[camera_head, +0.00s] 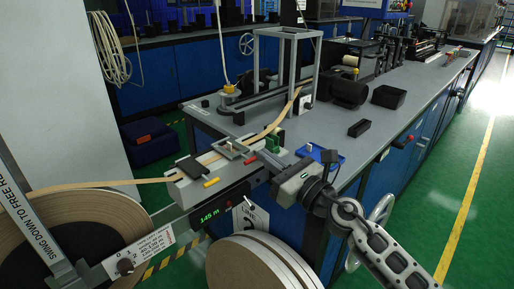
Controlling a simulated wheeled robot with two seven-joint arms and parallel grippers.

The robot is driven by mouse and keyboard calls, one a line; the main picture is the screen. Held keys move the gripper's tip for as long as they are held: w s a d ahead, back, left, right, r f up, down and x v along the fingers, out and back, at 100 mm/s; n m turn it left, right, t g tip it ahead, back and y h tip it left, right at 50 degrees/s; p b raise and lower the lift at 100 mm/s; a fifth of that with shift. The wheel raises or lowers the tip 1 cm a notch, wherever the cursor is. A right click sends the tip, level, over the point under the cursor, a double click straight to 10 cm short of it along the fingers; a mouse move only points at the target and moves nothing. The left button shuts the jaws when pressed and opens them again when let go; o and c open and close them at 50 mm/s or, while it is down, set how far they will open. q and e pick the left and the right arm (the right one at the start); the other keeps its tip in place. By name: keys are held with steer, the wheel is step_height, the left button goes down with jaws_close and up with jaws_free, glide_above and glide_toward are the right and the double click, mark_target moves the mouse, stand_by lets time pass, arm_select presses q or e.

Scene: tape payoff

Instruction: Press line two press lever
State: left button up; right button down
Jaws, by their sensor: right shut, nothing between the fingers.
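The splicing station of the line is a grey block (192,184) at the table's front corner, with a small frame-like press (231,148) on top and tan tape running across it. I cannot make out for sure which part is the press lever; it may be partly hidden by my gripper. My right gripper (263,158) reaches in from the lower right. It is shut and empty, with its tips close to the right side of the press and a green block (274,138). I cannot tell whether it touches anything. My left gripper is not in view.
A large tape reel (75,215) stands at the lower left behind a grey swing bar (28,205). Other reels (258,262) stand below the station, near a display reading 145 m (209,217). A blue tray (318,152) and black bins (387,96) sit on the table.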

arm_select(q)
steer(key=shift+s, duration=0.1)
arm_select(e)
steer(key=shift+s+d+f, duration=0.15)
steer(key=shift+s+d, duration=0.05)
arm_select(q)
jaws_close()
arm_select(e)
steer(key=s+d+f+n+g+h, duration=0.1)
steer(key=s+d+f+n+h, duration=0.2)
steer(key=s+f+n, duration=0.4)
steer(key=s+d+f+n+g+h, duration=0.1)
steer(key=s+d+f+n+h, duration=0.2)
steer(key=s+f+n, duration=0.4)
steer(key=s+d+f+n+g+h, duration=0.1)
steer(key=s+d+f+n+h, duration=0.2)
steer(key=s+f+n, duration=0.4)
steer(key=s+d+n, duration=0.1)
steer(key=s+n, duration=0.4)
steer(key=n, duration=0.3)
steer(key=shift+f+h, duration=0.25)
steer(key=shift+h, duration=0.15)
steer(key=shift+s+a, duration=0.1)
